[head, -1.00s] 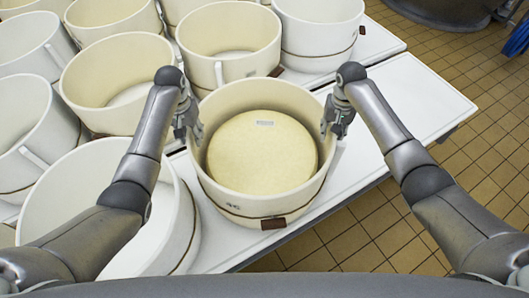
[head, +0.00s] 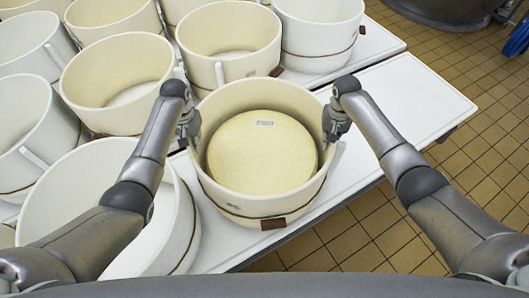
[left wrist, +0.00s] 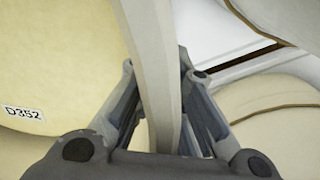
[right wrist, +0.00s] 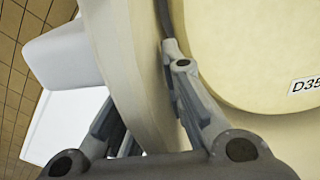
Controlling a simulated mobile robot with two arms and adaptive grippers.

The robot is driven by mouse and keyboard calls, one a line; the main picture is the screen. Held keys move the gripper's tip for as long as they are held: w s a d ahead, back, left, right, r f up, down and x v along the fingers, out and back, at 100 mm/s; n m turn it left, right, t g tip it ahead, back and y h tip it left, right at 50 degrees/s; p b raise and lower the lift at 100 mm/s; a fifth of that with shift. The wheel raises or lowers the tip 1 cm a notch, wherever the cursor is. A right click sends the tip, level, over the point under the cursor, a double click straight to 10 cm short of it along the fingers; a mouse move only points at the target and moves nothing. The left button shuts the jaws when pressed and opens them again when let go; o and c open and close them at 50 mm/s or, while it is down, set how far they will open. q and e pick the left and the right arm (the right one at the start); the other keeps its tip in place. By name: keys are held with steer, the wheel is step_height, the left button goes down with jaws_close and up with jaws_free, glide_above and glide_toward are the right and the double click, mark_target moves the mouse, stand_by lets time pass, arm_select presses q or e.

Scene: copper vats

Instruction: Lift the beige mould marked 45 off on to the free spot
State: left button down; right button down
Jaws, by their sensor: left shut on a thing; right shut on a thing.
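The beige mould (head: 297,203) stands upright on the white table, with a small dark mark, too small to read, and a brown tag on its front. A round pale cheese (head: 262,160) labelled D352 lies inside it. My left gripper (head: 190,130) is shut on the mould's left wall, and that wall (left wrist: 148,60) runs between its fingers in the left wrist view. My right gripper (head: 333,127) is shut on the right wall, which also shows in the right wrist view (right wrist: 120,70). The free spot (head: 410,90) is the bare white tabletop behind and right of the mould.
The table's right edge drops to a brown tiled floor (head: 480,160). A dark vat (head: 450,8) stands beyond.

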stand_by(0.6)
step_height(320, 180, up, 19)
steer(key=p, duration=1.8)
steer(key=shift+w+f+p, duration=0.15)
steer(key=shift+p, duration=0.15)
steer(key=shift+f, duration=0.1)
stand_by(0.3)
